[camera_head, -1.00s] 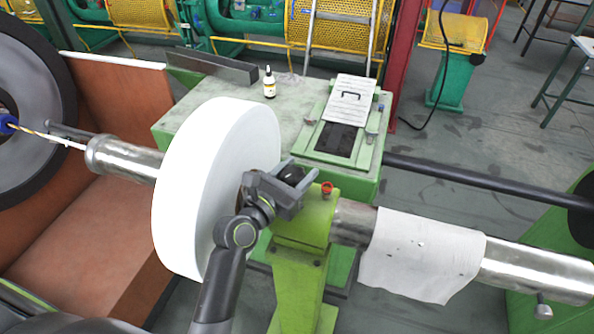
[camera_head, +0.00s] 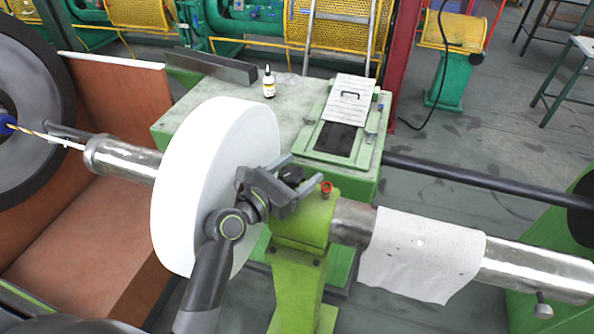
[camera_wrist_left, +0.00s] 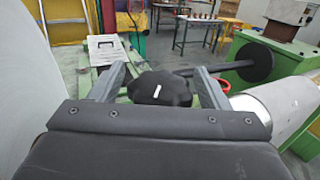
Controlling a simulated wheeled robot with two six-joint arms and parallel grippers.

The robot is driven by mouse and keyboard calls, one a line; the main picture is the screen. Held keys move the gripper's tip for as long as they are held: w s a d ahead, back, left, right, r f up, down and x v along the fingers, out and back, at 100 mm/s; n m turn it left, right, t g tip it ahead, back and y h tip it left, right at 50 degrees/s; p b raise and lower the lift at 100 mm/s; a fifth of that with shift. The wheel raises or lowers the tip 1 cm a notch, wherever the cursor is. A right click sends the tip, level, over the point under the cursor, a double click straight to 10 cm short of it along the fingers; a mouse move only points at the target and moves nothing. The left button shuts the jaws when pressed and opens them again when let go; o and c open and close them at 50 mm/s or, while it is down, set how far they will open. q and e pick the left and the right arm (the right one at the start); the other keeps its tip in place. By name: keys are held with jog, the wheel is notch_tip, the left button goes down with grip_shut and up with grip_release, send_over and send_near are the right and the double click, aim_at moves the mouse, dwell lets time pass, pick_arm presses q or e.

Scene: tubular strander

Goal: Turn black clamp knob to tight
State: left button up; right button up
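The black clamp knob (camera_head: 291,175) sits on top of the green clamp stand (camera_head: 305,225), beside the white disc. In the left wrist view the knob (camera_wrist_left: 172,91) is round and lobed, with a short white mark on top. My left gripper (camera_head: 306,167) is open, with one finger on each side of the knob. In the left wrist view the gripper (camera_wrist_left: 160,75) shows visible gaps between its fingers and the knob. It does not grip the knob. My right gripper is not in view.
A large white disc (camera_head: 195,190) stands close left of my gripper. A small red knob (camera_head: 327,187) is just right of the fingers. A steel shaft (camera_head: 530,268) with a white cloth (camera_head: 420,255) runs right. A bottle (camera_head: 269,83) stands on the green table behind.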

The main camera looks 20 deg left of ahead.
aim_at(297, 169)
pick_arm(q)
notch_tip(297, 169, up, 10)
jog(key=shift+f+p, duration=0.1)
jog(key=shift+p, duration=0.35)
dwell(0.3)
